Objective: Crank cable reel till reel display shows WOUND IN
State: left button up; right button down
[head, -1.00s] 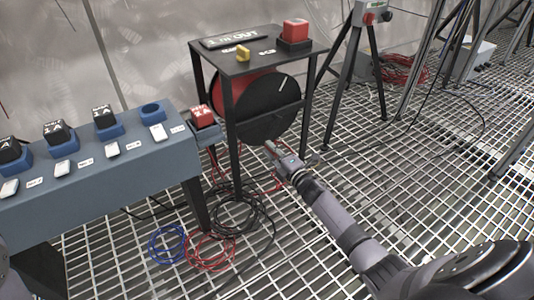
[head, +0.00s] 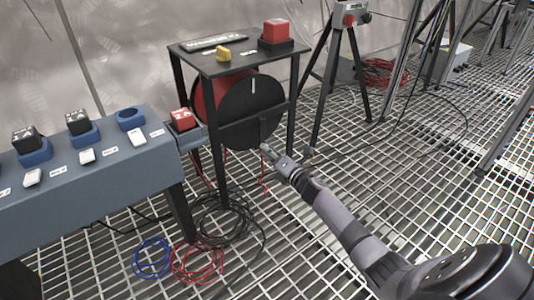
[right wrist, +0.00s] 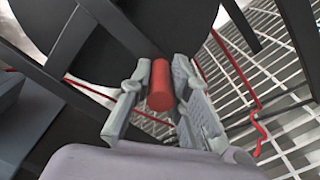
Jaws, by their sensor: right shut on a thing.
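The cable reel (head: 235,112) is a red drum with a black disc, set in a black frame stand. A white mark shows at the top of the disc. My right gripper (head: 268,151) is at the disc's lower right edge. In the right wrist view it is shut on the red crank handle (right wrist: 160,86), which sits between its two fingers in front of the black disc (right wrist: 150,30). The reel display (head: 213,43) is a plate on the stand top; its text is too slanted and small to read. My left gripper is out of view.
A blue-grey bench (head: 90,185) with sockets stands left. Loose cables (head: 222,220) lie on the grating. A tripod (head: 350,50) stands behind right.

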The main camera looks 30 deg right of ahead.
jog(key=shift+d+f, duration=0.1)
jog(key=c, duration=1.6)
grip_release()
jog(key=shift+c, duration=0.2)
jog(key=shift+o, duration=0.8)
jog(key=shift+f, duration=0.1)
jog(key=shift+s, duration=0.4)
jog(key=s, duration=1.1)
jog(key=shift+d, duration=0.45)
